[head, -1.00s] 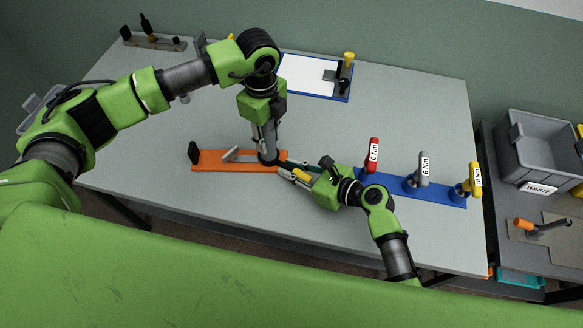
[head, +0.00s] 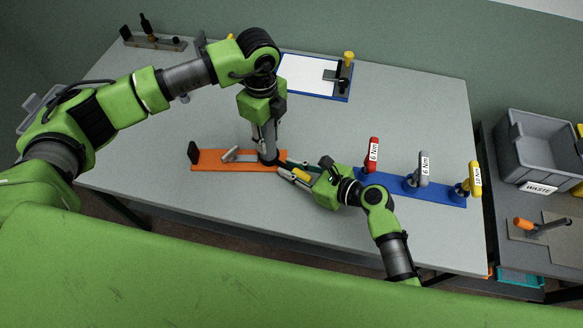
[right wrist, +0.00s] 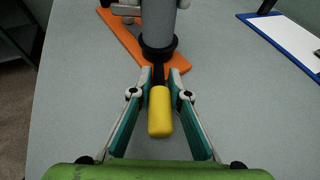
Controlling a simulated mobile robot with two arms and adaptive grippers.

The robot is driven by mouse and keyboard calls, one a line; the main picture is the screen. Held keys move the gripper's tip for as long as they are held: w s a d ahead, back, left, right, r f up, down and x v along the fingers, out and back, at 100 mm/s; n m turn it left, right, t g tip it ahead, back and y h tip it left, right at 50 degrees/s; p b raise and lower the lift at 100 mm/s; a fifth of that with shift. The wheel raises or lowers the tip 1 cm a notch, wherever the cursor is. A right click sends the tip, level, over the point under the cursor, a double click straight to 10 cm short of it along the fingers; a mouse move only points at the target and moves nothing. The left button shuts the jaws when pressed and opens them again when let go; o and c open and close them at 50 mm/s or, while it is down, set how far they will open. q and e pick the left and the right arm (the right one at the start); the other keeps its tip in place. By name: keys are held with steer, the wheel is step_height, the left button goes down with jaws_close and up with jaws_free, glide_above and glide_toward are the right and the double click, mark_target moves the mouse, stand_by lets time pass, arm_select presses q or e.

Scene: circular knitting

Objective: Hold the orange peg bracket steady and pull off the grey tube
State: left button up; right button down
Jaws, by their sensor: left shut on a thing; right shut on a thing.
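The orange peg bracket (head: 207,162) lies flat on the grey table, with a black upright block (head: 194,152) at its left end. My left gripper (head: 267,150) points down at the bracket's right end, shut on the grey tube (right wrist: 158,20). The tube stands upright with a black collar (right wrist: 159,48) at its foot; its seating is hidden. My right gripper (right wrist: 158,76) comes in low from the right, its fingertips on both sides of a black stem with a yellow handle (right wrist: 160,112). The stem runs to the tube's foot and seems part of the bracket.
A blue rack (head: 440,193) with red, grey and yellow torque tools stands right of my right gripper. A blue-edged board (head: 305,75) lies at the back. A grey waste bin (head: 545,150) is at the far right. The table left of the bracket is clear.

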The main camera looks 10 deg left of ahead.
arm_select(q)
steer(key=shift+s+r, duration=0.1)
steer(key=shift+r, duration=0.15)
arm_select(e)
steer(key=shift+s+d+f, duration=0.1)
steer(key=shift+d+f, duration=0.05)
steer(key=shift+f, duration=0.2)
arm_select(q)
steer(key=shift+r, duration=0.35)
steer(key=shift+r, duration=1.05)
steer(key=shift+r, duration=5.2)
arm_select(e)
steer(key=shift+s, duration=0.1)
arm_select(q)
step_height(320, 180, up, 7)
steer(key=shift+f, duration=0.1)
